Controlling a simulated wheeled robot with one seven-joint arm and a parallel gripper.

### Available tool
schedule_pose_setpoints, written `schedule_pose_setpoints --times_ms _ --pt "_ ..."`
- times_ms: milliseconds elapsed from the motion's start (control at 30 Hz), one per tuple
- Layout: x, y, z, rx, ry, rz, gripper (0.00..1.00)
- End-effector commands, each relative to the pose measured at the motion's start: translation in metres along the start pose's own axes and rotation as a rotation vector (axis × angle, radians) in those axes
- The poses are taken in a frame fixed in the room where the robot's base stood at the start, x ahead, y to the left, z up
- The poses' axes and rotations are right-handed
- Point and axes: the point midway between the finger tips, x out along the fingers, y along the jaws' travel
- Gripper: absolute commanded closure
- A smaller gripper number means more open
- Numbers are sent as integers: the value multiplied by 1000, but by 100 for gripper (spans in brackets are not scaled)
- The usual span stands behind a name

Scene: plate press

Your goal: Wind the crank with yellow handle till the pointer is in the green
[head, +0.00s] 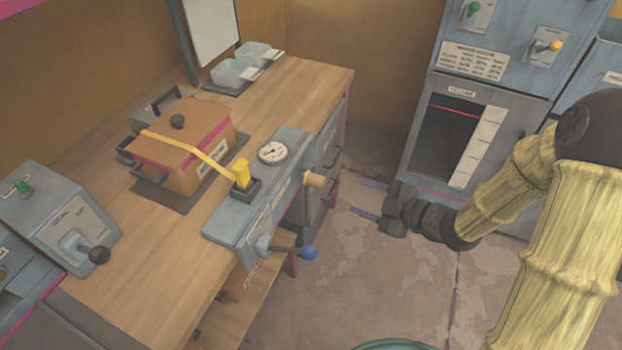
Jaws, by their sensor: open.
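A grey press unit (262,215) stands on the right edge of the wooden bench. A round white gauge (272,152) sits on its top; its pointer and any green zone are too small to read. A tan-yellow knob (316,180) sticks out from the unit's right side, looking like the crank's handle; the crank arm behind it is hard to make out. A lever with a blue ball (308,253) is lower on the same unit. My dark gripper (388,212) is open and empty over the floor, to the right of the knob and apart from it.
A yellow block (241,173) stands on the unit, with a yellow strap running to a brown box (185,140). A grey control box (60,220) with a black-knobbed lever is at left. A grey cabinet (470,120) stands at right. Floor between bench and cabinet is clear.

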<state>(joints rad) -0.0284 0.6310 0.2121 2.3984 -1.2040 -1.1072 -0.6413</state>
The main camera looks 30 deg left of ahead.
Motion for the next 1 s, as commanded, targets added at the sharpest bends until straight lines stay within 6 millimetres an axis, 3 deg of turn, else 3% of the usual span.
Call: schedule_pose_setpoints --times_ms 800,1000 --pt "140 -1 0 0 0 -3 50" --pt "160 -1 0 1 -1 -1 50"
